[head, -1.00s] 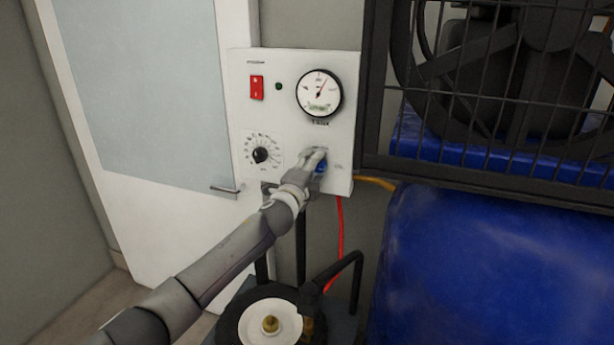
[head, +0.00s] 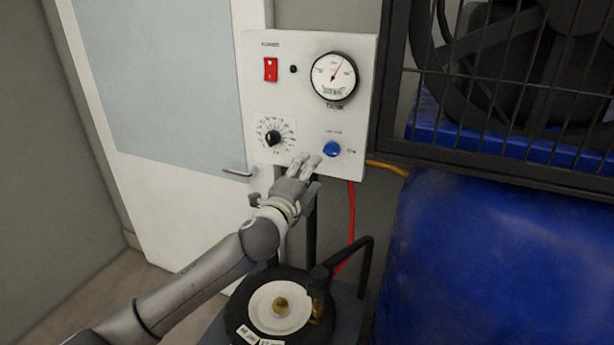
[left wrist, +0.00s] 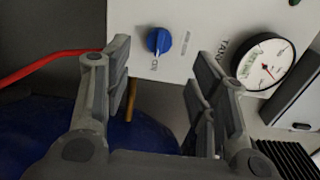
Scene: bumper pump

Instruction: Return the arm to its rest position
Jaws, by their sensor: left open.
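My left gripper (head: 306,162) is in front of the lower edge of the white control panel (head: 305,70), a little left of and below the blue knob (head: 332,149). The knob is in full view, clear of the fingers. In the left wrist view the two fingers stand wide apart with nothing between them, and my left gripper (left wrist: 160,85) faces the panel. The blue knob (left wrist: 159,41) shows beyond the fingers. My left arm reaches in from the lower left. My right gripper is not in view.
The panel carries a red switch (head: 270,69), a black dial (head: 273,138) and a round gauge (head: 334,77). A pump with a white disc (head: 279,307) stands below. A red hose (head: 351,215), blue tank (head: 490,260) and wire cage (head: 500,100) are to the right.

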